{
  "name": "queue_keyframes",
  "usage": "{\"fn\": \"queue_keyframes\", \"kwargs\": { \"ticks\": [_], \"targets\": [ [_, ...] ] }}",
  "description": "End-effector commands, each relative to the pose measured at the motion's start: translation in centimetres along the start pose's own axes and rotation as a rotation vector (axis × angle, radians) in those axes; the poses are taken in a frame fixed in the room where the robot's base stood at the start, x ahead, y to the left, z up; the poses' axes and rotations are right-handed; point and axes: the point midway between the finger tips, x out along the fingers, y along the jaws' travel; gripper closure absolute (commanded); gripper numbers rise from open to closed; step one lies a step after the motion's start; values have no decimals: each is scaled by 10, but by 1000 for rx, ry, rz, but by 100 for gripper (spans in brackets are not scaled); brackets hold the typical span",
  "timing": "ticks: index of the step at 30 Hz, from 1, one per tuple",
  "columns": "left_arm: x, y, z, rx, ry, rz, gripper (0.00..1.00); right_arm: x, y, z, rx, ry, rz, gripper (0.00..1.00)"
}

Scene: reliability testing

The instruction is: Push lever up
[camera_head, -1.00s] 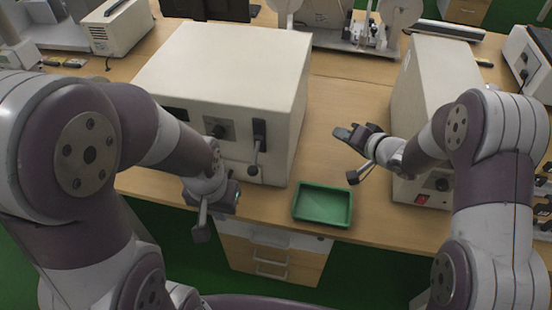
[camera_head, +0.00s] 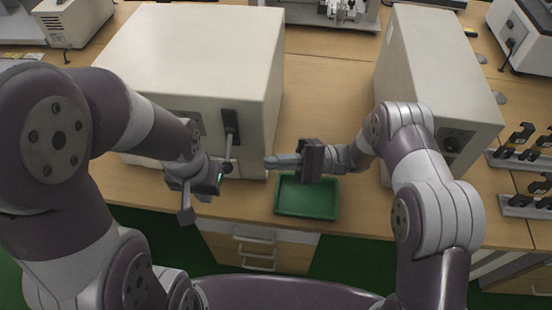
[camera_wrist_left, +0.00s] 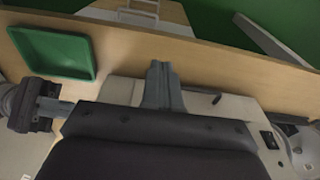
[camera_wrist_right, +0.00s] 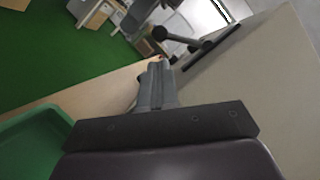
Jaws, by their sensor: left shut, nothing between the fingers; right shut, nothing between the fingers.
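The lever (camera_head: 229,150) is on the front of the large beige box, near its right edge. It has a black mount and a rod hanging down to a dark knob. It also shows in the right wrist view (camera_wrist_right: 190,42), beyond the fingertips. My right gripper (camera_head: 270,162) is shut and empty. It points left, a short gap to the right of the lever. Its fingers also show in the right wrist view (camera_wrist_right: 156,70). My left gripper (camera_head: 187,218) is shut and empty, low in front of the box and left of the lever. Its fingers show in the left wrist view (camera_wrist_left: 160,70).
The large beige box (camera_head: 190,50) fills the left of the wooden table (camera_head: 325,80). A green tray (camera_head: 308,213) lies at the front edge, below my right gripper. A second beige box (camera_head: 435,60) stands right. Black fixtures (camera_head: 520,140) are at the far right.

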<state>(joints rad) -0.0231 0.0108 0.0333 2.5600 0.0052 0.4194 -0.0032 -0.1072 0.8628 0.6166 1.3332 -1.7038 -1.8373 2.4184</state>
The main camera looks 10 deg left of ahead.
Motion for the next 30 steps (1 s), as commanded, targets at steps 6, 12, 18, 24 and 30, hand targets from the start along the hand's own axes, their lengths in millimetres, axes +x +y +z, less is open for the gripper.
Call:
{"fn": "queue_keyframes", "kwargs": {
  "ticks": [6,12,18,24,30],
  "targets": [
    [-7,0,-1,0,0,0,100,43,-1,1,-1,-2,2,100],
    [-9,0,-1,0,0,0,100,63,0,0,0,0,1,100],
    [-9,0,-1,0,0,0,100,67,0,0,-1,1,0,100],
    [-9,0,-1,0,0,0,100,67,0,0,-1,1,0,100],
    [-12,0,-1,0,0,0,100,74,-1,0,-1,0,1,100]
  ]
}}
